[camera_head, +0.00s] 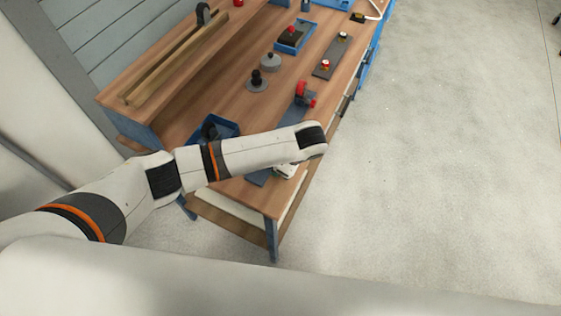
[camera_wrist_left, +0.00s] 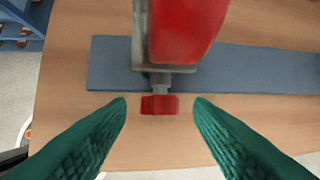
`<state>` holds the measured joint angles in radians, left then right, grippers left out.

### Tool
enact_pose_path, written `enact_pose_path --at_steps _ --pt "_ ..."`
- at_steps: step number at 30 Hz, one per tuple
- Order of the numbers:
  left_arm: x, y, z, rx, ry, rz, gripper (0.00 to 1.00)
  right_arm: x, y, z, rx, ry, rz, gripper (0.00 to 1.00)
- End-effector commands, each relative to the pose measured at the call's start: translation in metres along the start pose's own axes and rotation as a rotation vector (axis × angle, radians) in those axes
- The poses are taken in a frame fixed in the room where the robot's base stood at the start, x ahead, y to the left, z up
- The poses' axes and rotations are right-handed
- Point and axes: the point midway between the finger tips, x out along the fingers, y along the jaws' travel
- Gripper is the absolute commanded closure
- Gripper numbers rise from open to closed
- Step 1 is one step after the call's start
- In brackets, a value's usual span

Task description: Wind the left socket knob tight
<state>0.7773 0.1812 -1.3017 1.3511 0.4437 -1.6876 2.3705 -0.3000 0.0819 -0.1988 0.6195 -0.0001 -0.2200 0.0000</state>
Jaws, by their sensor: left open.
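In the left wrist view a small red knob (camera_wrist_left: 160,104) sits on a short grey stem below a large red body (camera_wrist_left: 185,30) in a grey bracket (camera_wrist_left: 138,45). The bracket stands on a blue-grey strip (camera_wrist_left: 250,68). My left gripper (camera_wrist_left: 160,112) has green ribbed fingers, spread wide to either side of the knob with gaps on both sides. It holds nothing. My right gripper is in neither view.
A blue tray (camera_head: 296,37), a dark knobbed base (camera_head: 257,82) and a grey round piece (camera_head: 270,61) stand beyond. A wooden rail (camera_head: 175,65) runs at the back. The floor (camera_head: 440,160) right of the bench is clear.

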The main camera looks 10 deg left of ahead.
Motion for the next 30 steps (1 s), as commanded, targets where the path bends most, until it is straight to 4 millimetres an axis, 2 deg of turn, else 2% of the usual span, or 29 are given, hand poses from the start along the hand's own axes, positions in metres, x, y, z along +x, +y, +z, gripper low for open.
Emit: enact_pose_path --at_steps 4,12,21,26,30 --pt "0.009 0.0 0.001 -0.001 0.0 0.0 0.52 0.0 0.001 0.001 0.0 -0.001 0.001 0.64" --pt "0.01 0.0 0.0 0.0 0.001 -0.001 0.52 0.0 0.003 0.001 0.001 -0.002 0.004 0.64" --pt "0.01 0.0 0.0 0.0 0.001 -0.001 0.97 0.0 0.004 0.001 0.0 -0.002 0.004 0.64" --pt "0.008 0.0 0.0 0.003 0.002 0.008 0.97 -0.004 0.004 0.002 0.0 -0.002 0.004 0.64" --pt "0.006 0.0 0.0 0.014 0.004 0.042 0.97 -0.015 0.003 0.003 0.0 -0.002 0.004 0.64"
